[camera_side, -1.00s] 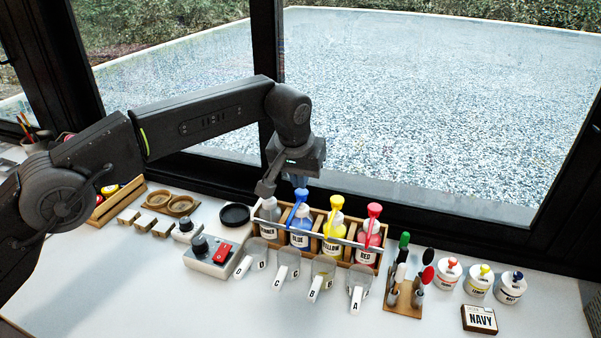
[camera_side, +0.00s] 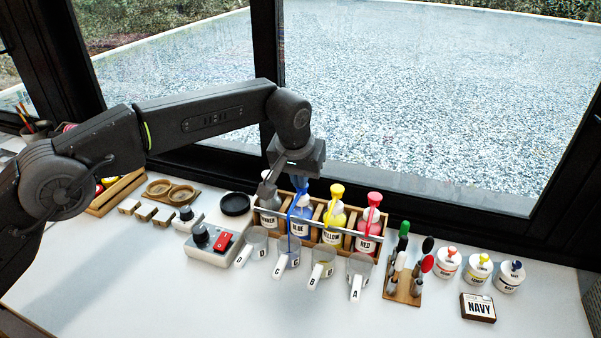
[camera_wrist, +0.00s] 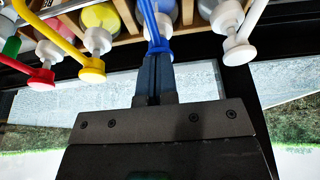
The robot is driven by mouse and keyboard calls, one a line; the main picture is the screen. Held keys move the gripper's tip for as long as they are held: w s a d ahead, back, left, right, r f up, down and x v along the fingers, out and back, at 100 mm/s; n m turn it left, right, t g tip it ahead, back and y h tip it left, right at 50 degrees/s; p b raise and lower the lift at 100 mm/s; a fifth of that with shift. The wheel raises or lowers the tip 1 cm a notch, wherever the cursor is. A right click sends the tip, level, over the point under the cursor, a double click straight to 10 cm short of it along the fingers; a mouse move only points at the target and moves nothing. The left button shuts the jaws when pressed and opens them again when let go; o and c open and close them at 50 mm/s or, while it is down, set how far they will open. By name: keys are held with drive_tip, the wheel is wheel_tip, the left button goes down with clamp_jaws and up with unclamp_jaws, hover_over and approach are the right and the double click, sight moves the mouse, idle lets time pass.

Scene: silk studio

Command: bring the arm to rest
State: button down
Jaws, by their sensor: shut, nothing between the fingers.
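My gripper (camera_side: 301,184) points down at the blue bottle (camera_side: 300,222) in the wooden rack. Its fingers are shut with nothing between them. In the wrist view the fingertips (camera_wrist: 156,58) meet the blue pump head (camera_wrist: 158,44); whether they press on it I cannot tell. My arm reaches in from the left, bent at the elbow and wrist.
The rack (camera_side: 376,247) also holds yellow (camera_side: 334,222), red (camera_side: 369,230) and white-topped bottles (camera_side: 269,203). Beakers D, B (camera_side: 322,263) and A (camera_side: 361,270) stand in front. A device with a red switch (camera_side: 222,241) is left. The front table (camera_side: 200,300) is clear.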

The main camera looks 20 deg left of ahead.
drive_tip(key=shift+f, duration=0.1)
drive_tip(key=shift+r, duration=1)
drive_tip(key=shift+r, duration=1.5)
